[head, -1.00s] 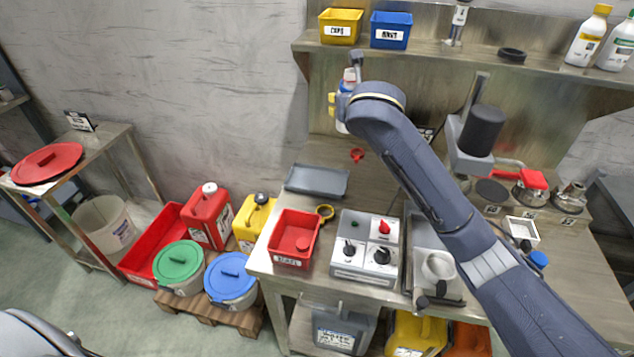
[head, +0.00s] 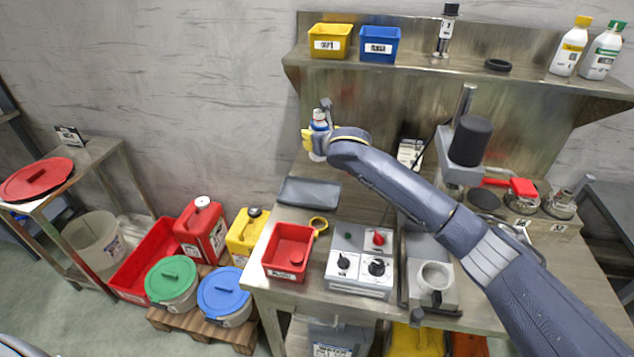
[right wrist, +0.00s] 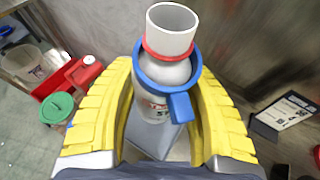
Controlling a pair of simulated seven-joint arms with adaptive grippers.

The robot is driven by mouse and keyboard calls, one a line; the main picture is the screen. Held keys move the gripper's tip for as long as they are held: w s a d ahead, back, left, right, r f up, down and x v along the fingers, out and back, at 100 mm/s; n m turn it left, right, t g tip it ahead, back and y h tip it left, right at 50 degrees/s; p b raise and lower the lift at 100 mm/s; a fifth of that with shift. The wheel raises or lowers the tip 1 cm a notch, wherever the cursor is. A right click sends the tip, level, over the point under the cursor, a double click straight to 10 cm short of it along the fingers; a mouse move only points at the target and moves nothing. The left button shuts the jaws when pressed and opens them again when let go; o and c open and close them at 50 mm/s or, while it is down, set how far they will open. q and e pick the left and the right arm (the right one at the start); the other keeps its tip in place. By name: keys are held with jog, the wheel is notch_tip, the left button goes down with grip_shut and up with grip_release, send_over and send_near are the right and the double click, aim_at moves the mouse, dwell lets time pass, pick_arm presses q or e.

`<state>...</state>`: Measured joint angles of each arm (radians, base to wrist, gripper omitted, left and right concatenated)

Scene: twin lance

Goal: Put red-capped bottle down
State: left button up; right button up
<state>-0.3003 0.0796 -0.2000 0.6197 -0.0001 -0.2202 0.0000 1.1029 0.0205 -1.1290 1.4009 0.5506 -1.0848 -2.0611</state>
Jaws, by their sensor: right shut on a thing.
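The bottle (head: 319,127) is held upright in my right gripper (head: 318,140), above and behind the grey tray at the bench's back left. In the right wrist view the bottle (right wrist: 171,72) has a white top with a red band below it, a blue collar with a tab, and a pale labelled body. The yellow fingers of my right gripper (right wrist: 168,115) are shut around it on both sides. The bottle's base is partly hidden. A grey tray (head: 308,192) lies flat on the bench and looks empty. My left gripper is out of view.
A red bin (head: 289,252) and a switch box (head: 359,262) stand in front of the tray. A yellow ring (head: 319,223) lies between them. A stand with a dark cylinder (head: 470,140) is to the right. The shelf (head: 460,72) overhangs the bench's back.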

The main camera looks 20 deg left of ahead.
notch_tip(320, 180, down, 15)
jog(key=shift+f, duration=0.15)
dwell(0.6)
jog(key=shift+f, duration=0.1)
jog(key=o, duration=1.4)
jog(key=shift+s, duration=0.1)
jog(key=v, duration=1.2)
